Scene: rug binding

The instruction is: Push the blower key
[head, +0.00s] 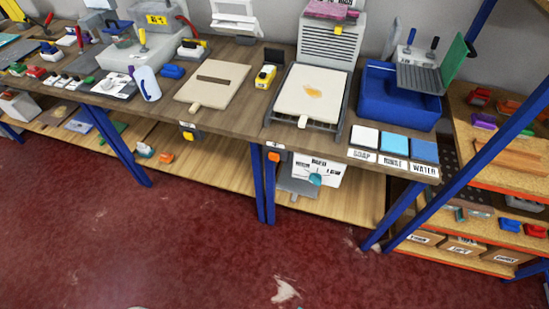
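No key in the head view carries a label that I can read as blower. A grey louvred unit (331,47) stands at the back of the bench, with a small yellow piece (339,29) on its upper front and a pink block on top. In front of it lies a cream board (312,92) with a tan stain, on a dark frame. An orange piece (273,157) and a yellow piece (187,135) sit at the bench's front edge, near small labels. Which of these is the blower key I cannot tell. My gripper is not in view.
A long wooden bench (225,117) on blue legs crosses the view. A blue tub (398,100) and labelled pads stand at its right. A white box (318,168) with a teal knob sits underneath. A shelf rack (510,170) stands at the right. The red floor (180,250) in front is open.

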